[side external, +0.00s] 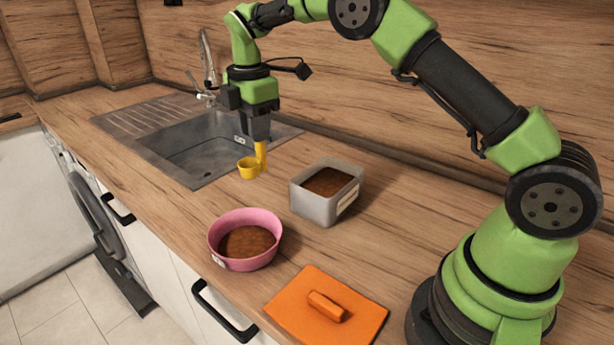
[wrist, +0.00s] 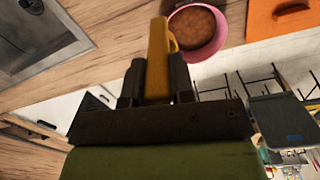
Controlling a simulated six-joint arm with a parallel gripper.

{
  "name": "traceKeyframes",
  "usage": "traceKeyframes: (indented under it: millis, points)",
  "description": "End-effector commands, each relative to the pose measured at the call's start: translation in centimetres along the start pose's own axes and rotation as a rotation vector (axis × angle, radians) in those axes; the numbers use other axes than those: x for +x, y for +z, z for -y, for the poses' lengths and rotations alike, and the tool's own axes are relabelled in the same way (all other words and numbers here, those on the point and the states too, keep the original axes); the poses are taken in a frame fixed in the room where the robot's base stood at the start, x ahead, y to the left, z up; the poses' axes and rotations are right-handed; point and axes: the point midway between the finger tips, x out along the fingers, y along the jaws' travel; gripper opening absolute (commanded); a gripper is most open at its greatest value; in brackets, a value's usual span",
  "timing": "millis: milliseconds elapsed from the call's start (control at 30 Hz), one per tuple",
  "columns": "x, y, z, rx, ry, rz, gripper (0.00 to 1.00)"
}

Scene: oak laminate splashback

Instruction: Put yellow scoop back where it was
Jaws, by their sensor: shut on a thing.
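My gripper (side external: 259,138) points down and is shut on the handle of the yellow scoop (side external: 248,168), held near the sink's front right corner. In the wrist view the scoop's yellow handle (wrist: 158,60) stands between the two dark fingers. The scoop's cup hangs at the left of the handle; I cannot tell what is in it, or whether it touches the counter. A grey container (side external: 312,204) with brown contents stands to the right of the scoop. A pink bowl (side external: 270,257), also with brown contents, stands nearer the front edge.
An orange lid (side external: 362,322) with a raised handle lies on the counter right of the bowl. The steel sink (side external: 183,172) with its tap is at the left. My arm reaches over from the right. Bare counter lies between sink and bowl.

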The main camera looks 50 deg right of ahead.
Motion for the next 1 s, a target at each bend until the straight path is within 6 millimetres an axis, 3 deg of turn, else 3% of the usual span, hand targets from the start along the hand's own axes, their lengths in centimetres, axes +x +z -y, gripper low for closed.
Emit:
traceKeyframes:
  millis: [133, 233, 367, 500, 633, 800, 1000]
  points:
    - [0.0, 0.8, 0.1, -0.003, -0.001, 0.001, 0.00]
    - [0.1, 3.3, 0.5, -0.016, -0.008, 0.001, 0.00]
    - [0.5, 8.8, 2.2, -0.053, -0.022, -0.002, 0.00]
    - [0.9, 15.1, 5.8, -0.103, -0.032, -0.013, 0.00]
    - [1.3, 19.2, 9.9, -0.144, -0.036, -0.024, 0.00]
    - [1.7, 21.9, 14.2, -0.180, -0.034, -0.036, 0.00]
    - [2.8, 22.8, 16.3, -0.201, -0.036, -0.043, 0.00]
